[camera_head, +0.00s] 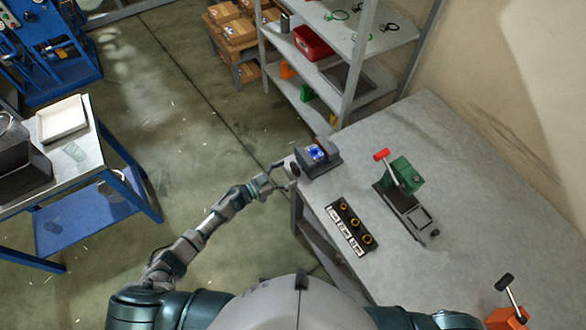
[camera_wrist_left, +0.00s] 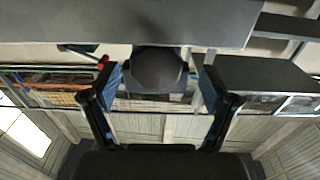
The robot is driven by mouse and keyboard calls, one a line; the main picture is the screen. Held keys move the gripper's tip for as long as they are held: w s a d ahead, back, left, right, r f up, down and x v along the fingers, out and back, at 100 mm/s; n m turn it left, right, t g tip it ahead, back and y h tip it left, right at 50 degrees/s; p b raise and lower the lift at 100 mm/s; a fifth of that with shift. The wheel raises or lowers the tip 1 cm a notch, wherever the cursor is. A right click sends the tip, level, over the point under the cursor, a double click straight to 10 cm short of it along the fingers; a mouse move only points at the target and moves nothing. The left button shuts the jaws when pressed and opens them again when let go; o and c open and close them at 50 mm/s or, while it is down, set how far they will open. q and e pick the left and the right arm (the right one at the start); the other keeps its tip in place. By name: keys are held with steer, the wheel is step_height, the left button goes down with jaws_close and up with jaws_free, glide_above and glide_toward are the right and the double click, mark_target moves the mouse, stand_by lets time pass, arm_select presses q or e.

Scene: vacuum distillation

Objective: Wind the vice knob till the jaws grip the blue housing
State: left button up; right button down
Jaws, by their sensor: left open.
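The grey vice (camera_head: 324,166) stands at the left edge of the workbench. The blue housing (camera_head: 317,152) sits in it between its jaws; whether the jaws touch it is too small to tell. The dark round vice knob (camera_head: 294,170) sticks out on the vice's left side. My left gripper (camera_head: 275,178) is open at the knob. In the left wrist view the knob (camera_wrist_left: 158,68) sits between the two blue-padded fingers of the gripper (camera_wrist_left: 160,84), with a gap on each side. My right gripper is out of view.
On the workbench (camera_head: 465,150) are a black block with yellow-ringed holes (camera_head: 350,222) and a green device with a red-handled lever (camera_head: 404,175). An orange tool (camera_head: 507,318) is at lower right. A shelf rack (camera_head: 345,55) stands behind, a blue-framed cart (camera_head: 95,205) at left.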

mark_target(293, 170)
arm_select(q)
steer(key=x, duration=0.3)
steer(key=shift+s+d, duration=0.1)
steer(key=shift+s, duration=0.1)
steer(key=shift+w+d, duration=0.1)
steer(key=shift+d, duration=0.4)
steer(key=shift+a, duration=0.3)
steer(key=shift+c, duration=1)
steer(key=shift+a, duration=0.2)
steer(key=c, duration=0.8)
steer(key=shift+c, duration=0.6)
steer(key=shift+m, duration=0.4)
steer(key=shift+d+r+m+b, duration=0.1)
steer(key=shift+m+b, duration=0.3)
steer(key=shift+m, duration=0.6)
steer(key=shift+w, duration=0.1)
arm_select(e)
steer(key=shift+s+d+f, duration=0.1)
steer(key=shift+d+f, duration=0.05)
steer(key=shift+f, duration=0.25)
